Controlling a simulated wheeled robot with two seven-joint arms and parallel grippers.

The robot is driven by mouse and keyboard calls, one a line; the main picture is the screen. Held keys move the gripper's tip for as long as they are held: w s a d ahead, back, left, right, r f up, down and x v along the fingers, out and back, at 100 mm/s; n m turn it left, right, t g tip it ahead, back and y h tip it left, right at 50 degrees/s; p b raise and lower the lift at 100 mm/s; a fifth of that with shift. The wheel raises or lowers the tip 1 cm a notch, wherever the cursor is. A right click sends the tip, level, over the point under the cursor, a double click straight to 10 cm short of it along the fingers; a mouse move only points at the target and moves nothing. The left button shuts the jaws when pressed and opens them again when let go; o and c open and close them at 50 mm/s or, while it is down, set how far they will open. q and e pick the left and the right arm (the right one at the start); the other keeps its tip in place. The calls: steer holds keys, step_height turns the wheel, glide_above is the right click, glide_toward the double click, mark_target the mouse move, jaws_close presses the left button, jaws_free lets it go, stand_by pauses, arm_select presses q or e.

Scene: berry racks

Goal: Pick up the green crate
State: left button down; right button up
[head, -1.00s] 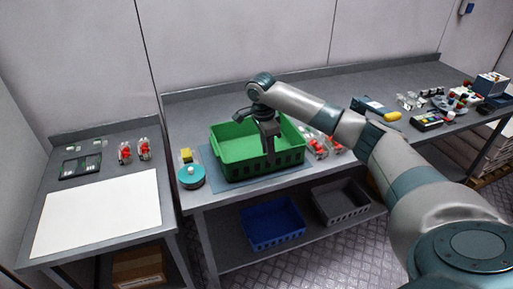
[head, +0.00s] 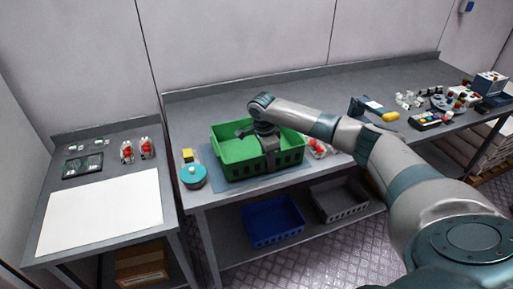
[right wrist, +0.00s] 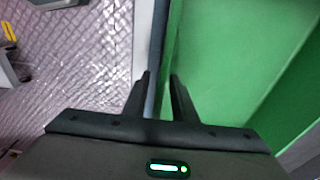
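The green crate (head: 238,150) stands on a blue-grey mat (head: 217,180) on the middle table. It is open-topped, with slotted sides, and looks empty where I can see inside. My right gripper (head: 271,163) points down at the crate's near wall, right of its middle, and hides part of that wall. In the right wrist view the two fingers (right wrist: 160,92) are apart, with the edge of the green crate (right wrist: 225,60) running between them. Contact with the wall cannot be made out. My left gripper is not in view.
A teal round container (head: 193,177) and a yellow block (head: 187,155) stand left of the crate. Clear packs with red berries (head: 317,149) are close on its right. A blue crate (head: 272,220) and a grey crate (head: 340,200) sit on the lower shelf.

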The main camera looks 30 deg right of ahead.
jaws_close()
steer(key=shift+r, duration=0.1)
stand_by(1.3)
